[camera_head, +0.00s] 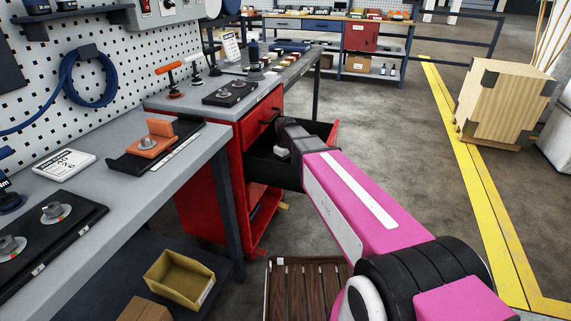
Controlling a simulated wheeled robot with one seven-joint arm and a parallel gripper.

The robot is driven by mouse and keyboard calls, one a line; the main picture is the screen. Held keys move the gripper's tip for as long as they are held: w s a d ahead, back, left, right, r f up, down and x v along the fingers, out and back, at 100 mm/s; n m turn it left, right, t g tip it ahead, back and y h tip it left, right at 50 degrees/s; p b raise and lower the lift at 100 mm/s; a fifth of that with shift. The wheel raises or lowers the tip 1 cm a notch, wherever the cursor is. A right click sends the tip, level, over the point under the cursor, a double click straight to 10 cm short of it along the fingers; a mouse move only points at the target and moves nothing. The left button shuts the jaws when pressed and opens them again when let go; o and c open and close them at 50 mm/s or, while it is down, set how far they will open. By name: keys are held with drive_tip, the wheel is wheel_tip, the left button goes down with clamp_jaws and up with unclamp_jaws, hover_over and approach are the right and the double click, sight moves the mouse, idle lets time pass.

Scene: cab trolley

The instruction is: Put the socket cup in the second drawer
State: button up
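The red trolley (215,185) stands against the far workbench. Its upper drawer (262,115) is shut. The drawer below it (268,168) is pulled out, with a dark interior. My pink arm reaches to this open drawer, and its dark end is over the drawer's opening. My gripper's fingers cannot be made out; the arm hides most of that area. A small pale grey shape (281,151) shows in the drawer beside the arm's end. I cannot tell whether it is the socket cup or part of my gripper. No socket cup can be identified for certain.
The near bench (120,205) holds an orange block (150,145) on a black holder and a black tray (50,240) with metal parts. A yellow bin (180,278) sits on the lower shelf. A wooden crate (505,105) stands at right; the floor between is clear.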

drive_tip(key=o, duration=1)
drive_tip(key=shift+f, duration=0.1)
wheel_tip(320, 180, up, 12)
drive_tip(key=shift+r, duration=0.15)
